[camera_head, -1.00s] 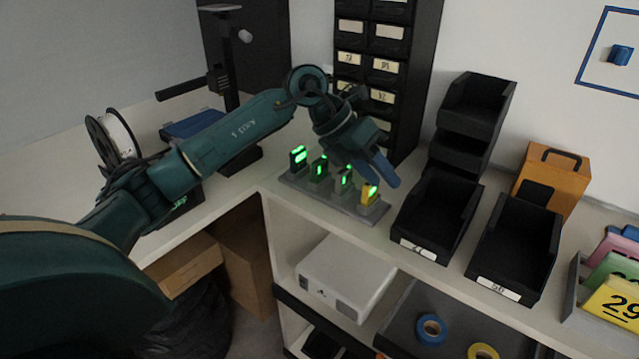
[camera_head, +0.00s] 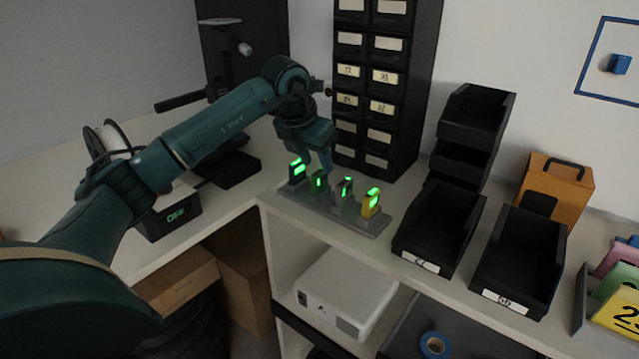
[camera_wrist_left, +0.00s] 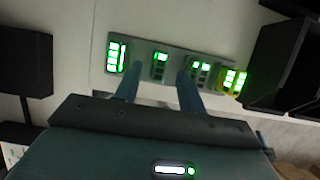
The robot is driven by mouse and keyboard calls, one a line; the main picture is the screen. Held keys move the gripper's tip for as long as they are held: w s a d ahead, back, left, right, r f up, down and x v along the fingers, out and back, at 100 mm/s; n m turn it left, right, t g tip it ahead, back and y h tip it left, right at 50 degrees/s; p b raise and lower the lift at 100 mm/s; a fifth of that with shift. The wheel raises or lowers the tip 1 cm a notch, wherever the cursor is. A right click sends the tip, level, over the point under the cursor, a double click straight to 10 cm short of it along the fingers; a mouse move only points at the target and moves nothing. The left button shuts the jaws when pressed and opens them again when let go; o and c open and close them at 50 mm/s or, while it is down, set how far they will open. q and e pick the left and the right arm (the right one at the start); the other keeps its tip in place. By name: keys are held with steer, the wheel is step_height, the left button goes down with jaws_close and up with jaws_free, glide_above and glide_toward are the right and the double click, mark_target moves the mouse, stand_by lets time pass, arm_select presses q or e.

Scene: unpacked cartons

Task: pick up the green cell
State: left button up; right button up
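The green cell (camera_head: 319,184) stands upright in the grey rack, second from the left in the row, with a lit green display. In the left wrist view the cell (camera_wrist_left: 159,66) appears between my two blue fingers. My left gripper (camera_head: 325,160) is open and empty, pointing down just above and behind the cell in the head view. In the left wrist view the gripper (camera_wrist_left: 157,76) has one finger on each side of the cell. I cannot tell how far above it the fingertips are. My right gripper is not in view.
A dark blue cell (camera_head: 297,172), a dark grey cell (camera_head: 344,192) and a yellow cell (camera_head: 370,204) share the grey rack (camera_head: 352,219). A black drawer tower (camera_head: 377,150) stands close behind. Black bins (camera_head: 437,222) stand to the right.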

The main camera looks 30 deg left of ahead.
mark_target(319, 172)
arm_select(q)
steer(key=x, duration=0.4)
steer(key=shift+f, duration=0.45)
steer(key=shift+c, duration=0.6)
jaws_close()
